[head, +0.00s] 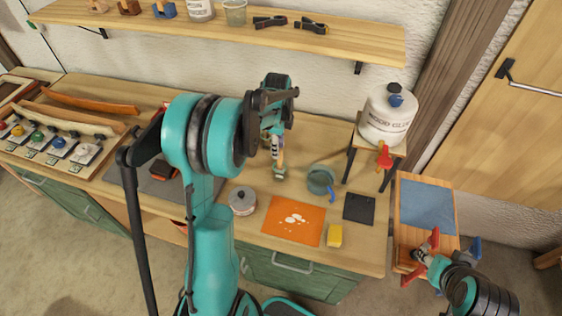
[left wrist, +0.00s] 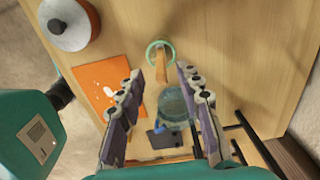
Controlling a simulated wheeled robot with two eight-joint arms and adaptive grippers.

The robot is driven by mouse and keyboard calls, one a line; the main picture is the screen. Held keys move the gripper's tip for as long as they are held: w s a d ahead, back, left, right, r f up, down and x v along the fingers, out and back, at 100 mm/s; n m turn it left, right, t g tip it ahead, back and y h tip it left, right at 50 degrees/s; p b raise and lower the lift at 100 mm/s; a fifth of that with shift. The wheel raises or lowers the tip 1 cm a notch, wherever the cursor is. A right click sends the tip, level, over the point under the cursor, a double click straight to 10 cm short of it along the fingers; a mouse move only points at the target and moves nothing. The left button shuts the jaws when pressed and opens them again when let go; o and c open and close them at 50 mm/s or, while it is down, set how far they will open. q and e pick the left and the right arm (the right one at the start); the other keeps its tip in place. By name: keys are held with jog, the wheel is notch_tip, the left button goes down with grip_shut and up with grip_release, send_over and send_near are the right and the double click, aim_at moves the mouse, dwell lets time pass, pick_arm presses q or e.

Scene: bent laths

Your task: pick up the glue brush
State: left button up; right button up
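The glue brush appears to be the wooden handle (left wrist: 162,68) standing in a small pale green ring-shaped holder (left wrist: 160,46) in the left wrist view. In the head view its handle (head: 280,158) shows just under my left gripper (head: 276,142). In the left wrist view my left gripper (left wrist: 160,74) is open, one finger on each side of the handle in the picture, with gaps showing. I cannot tell how far above the handle the fingers are. My right gripper (head: 424,257) is at the lower right of the head view, near the small bench; its fingers are unclear.
A glass jar (head: 320,180) stands right of the brush. An orange sheet (head: 294,220), a lidded tin (head: 242,201), a yellow sponge (head: 334,236) and a dark pad (head: 359,208) lie nearer. The glue container (head: 388,117) stands on a raised stand. A shelf (head: 350,40) runs above.

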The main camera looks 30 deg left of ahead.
aim_at(279, 164)
pick_arm(q)
jog(key=f, duration=0.3)
jog(key=f+b, duration=0.1)
jog(key=f, duration=0.2)
jog(key=shift+w+d+f, duration=0.15)
jog(key=shift+d+f, duration=0.05)
jog(key=shift+f, duration=0.1)
grip_shut()
